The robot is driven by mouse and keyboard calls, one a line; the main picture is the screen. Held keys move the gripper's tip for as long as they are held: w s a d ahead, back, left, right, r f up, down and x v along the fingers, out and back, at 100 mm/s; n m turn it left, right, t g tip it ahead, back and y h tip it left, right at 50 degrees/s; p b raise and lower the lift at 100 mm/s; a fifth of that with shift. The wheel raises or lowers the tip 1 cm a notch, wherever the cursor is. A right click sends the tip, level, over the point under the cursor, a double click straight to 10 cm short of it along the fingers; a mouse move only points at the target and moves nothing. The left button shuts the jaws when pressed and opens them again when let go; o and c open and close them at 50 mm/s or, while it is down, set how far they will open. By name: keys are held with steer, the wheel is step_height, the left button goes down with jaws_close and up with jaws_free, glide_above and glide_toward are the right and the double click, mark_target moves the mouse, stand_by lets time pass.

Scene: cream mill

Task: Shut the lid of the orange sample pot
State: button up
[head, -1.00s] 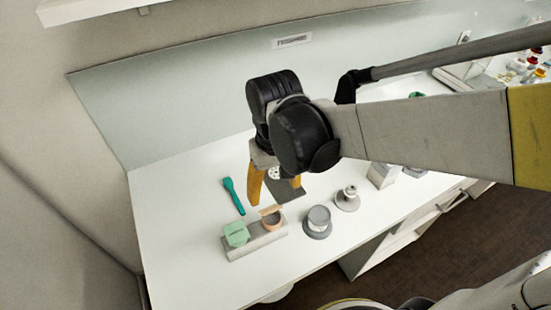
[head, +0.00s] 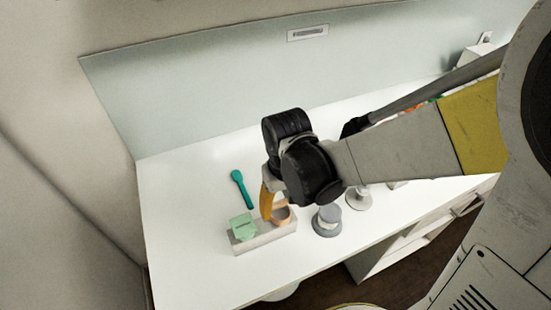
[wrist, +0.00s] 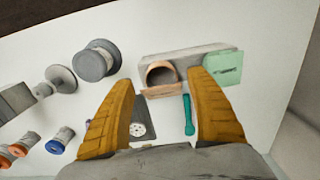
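The orange sample pot (wrist: 160,73) sits in a grey block, its round mouth uncovered. Its lid (wrist: 162,90) stands open along the rim on my gripper's side in the wrist view. In the head view the pot (head: 282,215) is at the right part of the block, partly hidden by my gripper. My gripper (wrist: 161,77) is open and empty, its two orange fingers apart, with the pot and lid seen between the tips. In the head view one orange finger (head: 266,203) hangs close behind the pot; contact cannot be told.
A green-lidded pot (head: 243,227) shares the grey block (head: 262,241). A teal spoon (head: 238,188) lies behind it. A grey jar (head: 327,221) and a knobbed grey piece (head: 358,198) stand to the right. A dark plate with a dotted disc (wrist: 138,129) lies on the bench.

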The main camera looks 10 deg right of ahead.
steer(key=c, duration=0.8)
steer(key=shift+s, duration=0.1)
steer(key=shift+s+d+f+t+y+b, duration=0.15)
steer(key=shift+s+f+t+b, duration=0.15)
steer(key=shift+t, duration=0.3)
steer(key=shift+s+f+t+y+b, duration=0.15)
steer(key=shift+f+t+b, duration=0.2)
steer(key=shift+t, duration=0.25)
steer(key=shift+s+f+t+y+b, duration=0.25)
steer(key=shift+f+t+y+b, duration=0.25)
steer(key=shift+t+b, duration=0.6)
steer(key=shift+s+d+f+t+b, duration=0.1)
steer(key=shift+f+t+b, duration=0.25)
steer(key=shift+t, duration=0.25)
steer(key=shift+r, duration=0.1)
